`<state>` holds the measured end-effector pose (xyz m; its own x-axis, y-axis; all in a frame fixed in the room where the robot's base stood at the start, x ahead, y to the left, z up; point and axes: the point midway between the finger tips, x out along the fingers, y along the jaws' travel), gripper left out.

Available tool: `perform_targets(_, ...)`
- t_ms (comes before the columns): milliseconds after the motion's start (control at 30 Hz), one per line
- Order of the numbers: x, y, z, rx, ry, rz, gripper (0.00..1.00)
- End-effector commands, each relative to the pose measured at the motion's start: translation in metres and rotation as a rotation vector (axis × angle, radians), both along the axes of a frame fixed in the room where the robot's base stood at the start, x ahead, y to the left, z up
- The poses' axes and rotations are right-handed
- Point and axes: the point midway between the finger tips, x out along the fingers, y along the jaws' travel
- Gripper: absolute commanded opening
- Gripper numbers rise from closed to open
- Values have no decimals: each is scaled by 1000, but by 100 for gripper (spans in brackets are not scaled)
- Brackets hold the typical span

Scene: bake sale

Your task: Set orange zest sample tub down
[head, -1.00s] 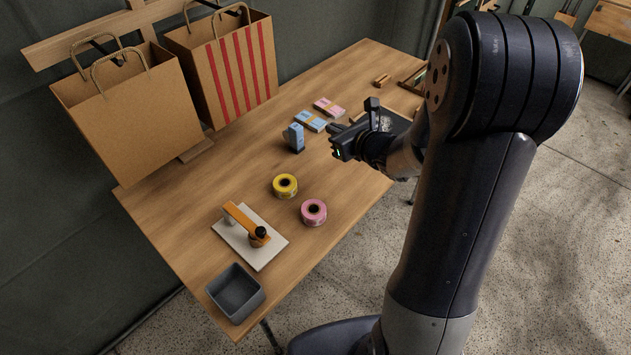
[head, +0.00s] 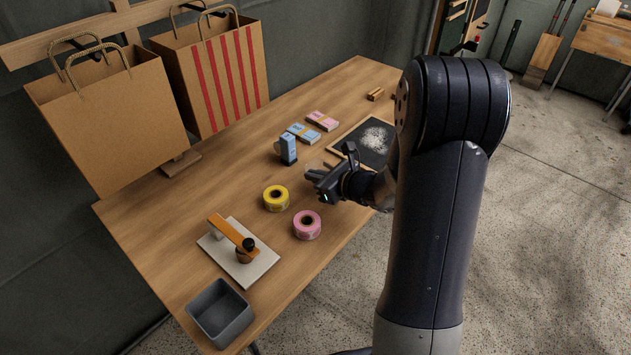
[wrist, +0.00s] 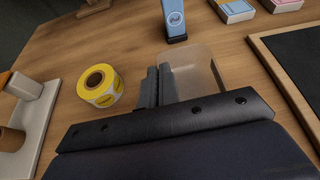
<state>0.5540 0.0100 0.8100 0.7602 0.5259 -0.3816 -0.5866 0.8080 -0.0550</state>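The orange zest sample tub (wrist: 203,72) appears in the wrist view as a clear, pale, see-through container at my fingertips. My gripper (wrist: 159,82) has its two dark fingers close together at the tub's left side, one outside the wall and the other over the tub, so it looks shut on that wall. Whether the tub's base touches the table is hard to tell.
A yellow sticker roll (head: 276,198) and a pink roll (head: 307,225) stand nearby. A framed chalkboard (head: 370,143) lies to the right. A tape-dispenser-like stand (head: 264,268) and grey bin (head: 221,313) are at the near end.

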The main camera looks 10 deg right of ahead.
Motion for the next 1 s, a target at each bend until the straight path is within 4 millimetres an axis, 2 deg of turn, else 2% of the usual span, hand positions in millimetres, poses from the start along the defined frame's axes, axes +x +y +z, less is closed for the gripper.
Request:
perform_targets(33,0,0,-8,1,2,0,0)
perform_targets(100,0,0,-12,1,1,0,0)
perform_targets(500,0,0,-17,0,-2,0,0)
perform_targets(800,0,0,-15,0,-1,0,24)
perform_targets(1000,0,0,-15,0,-1,0,24)
